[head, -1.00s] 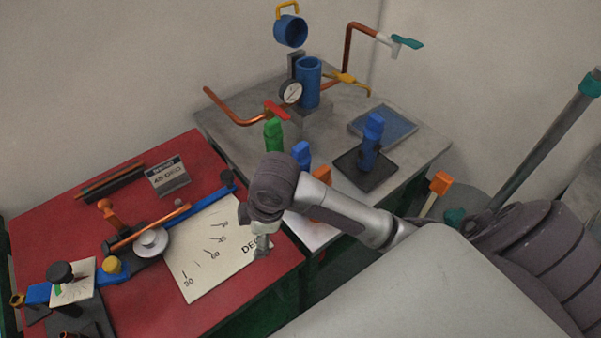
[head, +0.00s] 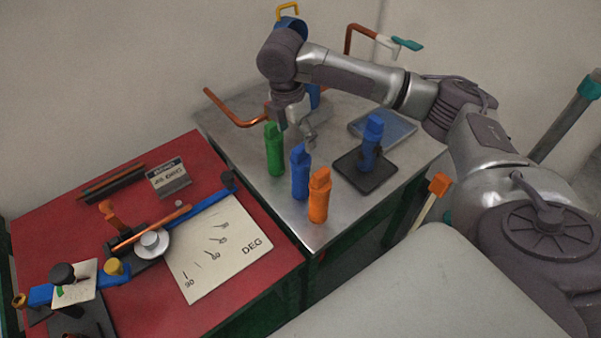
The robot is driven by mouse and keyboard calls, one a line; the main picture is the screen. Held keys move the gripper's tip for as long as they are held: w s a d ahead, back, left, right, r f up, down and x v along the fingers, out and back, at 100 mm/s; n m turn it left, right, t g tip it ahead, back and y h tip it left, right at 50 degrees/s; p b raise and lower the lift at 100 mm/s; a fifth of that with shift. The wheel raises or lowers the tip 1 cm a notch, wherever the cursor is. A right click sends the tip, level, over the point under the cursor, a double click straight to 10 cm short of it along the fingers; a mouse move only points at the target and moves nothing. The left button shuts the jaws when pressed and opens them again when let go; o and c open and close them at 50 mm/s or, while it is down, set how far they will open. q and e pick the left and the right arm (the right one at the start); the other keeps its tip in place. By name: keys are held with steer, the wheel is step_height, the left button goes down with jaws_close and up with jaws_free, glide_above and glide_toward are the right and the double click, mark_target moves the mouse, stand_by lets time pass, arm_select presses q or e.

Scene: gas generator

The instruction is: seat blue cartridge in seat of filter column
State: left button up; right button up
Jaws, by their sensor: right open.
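A blue cartridge (head: 300,175) stands upright on the grey metal bench, between a green cartridge (head: 274,150) and an orange cartridge (head: 319,197). A second blue cartridge-like piece (head: 371,145) stands on a dark square plate (head: 360,181) to the right. My right gripper (head: 312,143) points down, open and empty, just above and behind the blue cartridge in the row; I see no contact. The blue filter column (head: 314,97) is mostly hidden behind my right arm; its seat is not visible. Its raised lid (head: 286,23) shows partly above my arm. My left gripper is out of view.
A copper pipe (head: 232,110) runs at the bench's left back, and a teal-handled tap (head: 406,44) stands behind. A blue-grey tray (head: 383,124) lies at the right. The red table (head: 150,308) holds an angle device (head: 150,243) and a DEG sheet (head: 222,262).

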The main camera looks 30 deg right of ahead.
mark_target(300, 148)
steer(key=shift+d+f, duration=0.2)
steer(key=shift+f, duration=1.05)
steer(key=f+p, duration=0.1)
steer(key=f, duration=0.1)
steer(key=d+f, duration=0.1)
steer(key=f, duration=0.1)
steer(key=shift+f+p, duration=0.1)
steer(key=shift+p, duration=0.3)
steer(key=shift+f, duration=0.45)
steer(key=shift+c, duration=0.2)
jaws_close()
